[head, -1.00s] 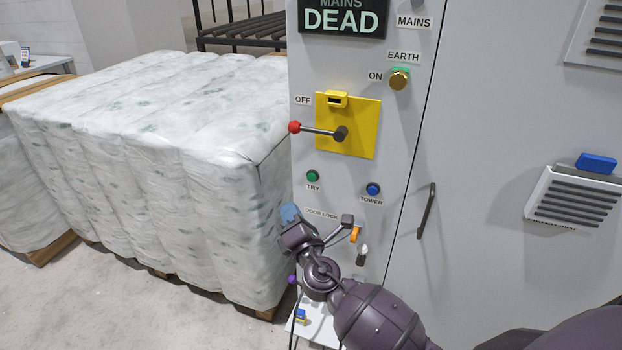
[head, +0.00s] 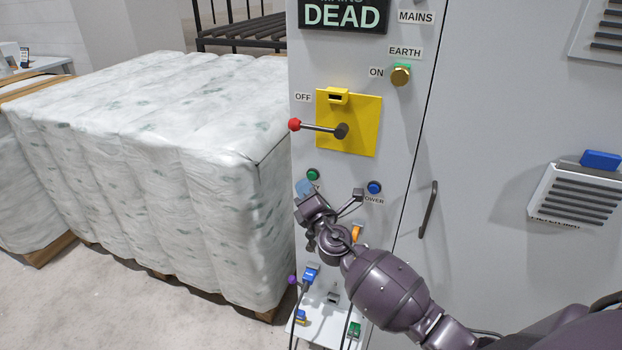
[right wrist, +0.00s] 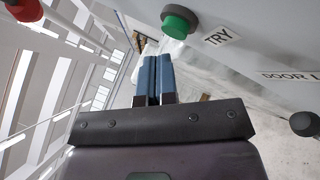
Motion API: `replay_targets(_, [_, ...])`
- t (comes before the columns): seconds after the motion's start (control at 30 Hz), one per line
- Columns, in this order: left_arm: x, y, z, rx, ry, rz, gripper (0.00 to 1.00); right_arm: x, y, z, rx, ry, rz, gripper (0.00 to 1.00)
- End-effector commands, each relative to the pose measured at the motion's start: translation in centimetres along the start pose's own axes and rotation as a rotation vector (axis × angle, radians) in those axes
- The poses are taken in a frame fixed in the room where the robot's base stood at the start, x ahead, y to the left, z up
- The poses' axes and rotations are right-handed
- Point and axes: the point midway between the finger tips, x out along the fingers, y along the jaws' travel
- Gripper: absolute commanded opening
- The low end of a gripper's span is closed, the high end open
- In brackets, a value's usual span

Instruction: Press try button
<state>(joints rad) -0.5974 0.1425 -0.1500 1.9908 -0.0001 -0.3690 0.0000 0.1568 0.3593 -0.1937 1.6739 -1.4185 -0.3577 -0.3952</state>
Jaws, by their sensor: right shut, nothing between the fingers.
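The green TRY button (head: 313,174) sits on the grey cabinet front, below the yellow switch plate. It also shows in the right wrist view (right wrist: 178,22), in a dark round collar beside its TRY label (right wrist: 221,37). My right gripper (head: 304,188) is just below the button in the head view and partly covers the label. In the right wrist view its blue fingers (right wrist: 154,78) are shut together with nothing between them. The fingertips are close to the button, with a visible gap in that view. My left gripper is not in view.
A blue button (head: 374,187) is to the right of the TRY button. A red-knobbed lever (head: 318,128) on the yellow plate (head: 363,112) points left at OFF. A sign reads DEAD (head: 343,16). A wrapped pallet load (head: 150,170) stands left of the cabinet, close to it.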

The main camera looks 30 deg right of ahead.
Motion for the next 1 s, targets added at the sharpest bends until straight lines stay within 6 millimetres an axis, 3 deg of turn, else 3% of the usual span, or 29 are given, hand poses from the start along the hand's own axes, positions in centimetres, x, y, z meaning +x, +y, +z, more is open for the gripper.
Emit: replay_targets(1.0, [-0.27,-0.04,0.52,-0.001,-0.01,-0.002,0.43,0.04,-0.02,0.04,0.0,0.0,0.0,0.0])
